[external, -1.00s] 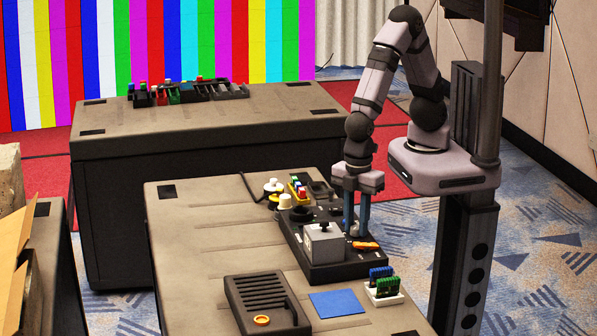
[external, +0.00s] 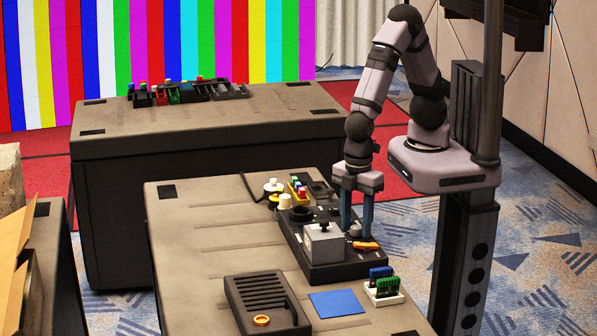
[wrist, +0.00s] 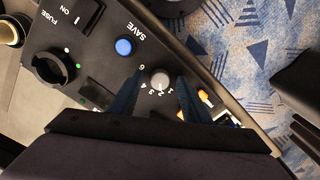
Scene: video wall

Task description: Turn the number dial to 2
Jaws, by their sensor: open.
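The number dial is a small round grey knob (wrist: 159,79) on a black panel. Printed white digits fan around its lower side in the wrist view; I make out 1, 2, 3, 4 and 6. Which digit the knob points at is too small to tell. My gripper (wrist: 160,85) is open, with one dark blue finger on each side of the knob and visible gaps between. In the external view my gripper (external: 357,233) points down over the control box (external: 345,272), with the knob (external: 354,230) between its fingertips.
A blue SAVE button (wrist: 124,47) and a black FUSE knob (wrist: 53,69) are on the same panel. An orange lever (external: 366,246) and a grey block (external: 323,243) sit close to my fingers. A blue square (external: 338,304) lies on the table in front.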

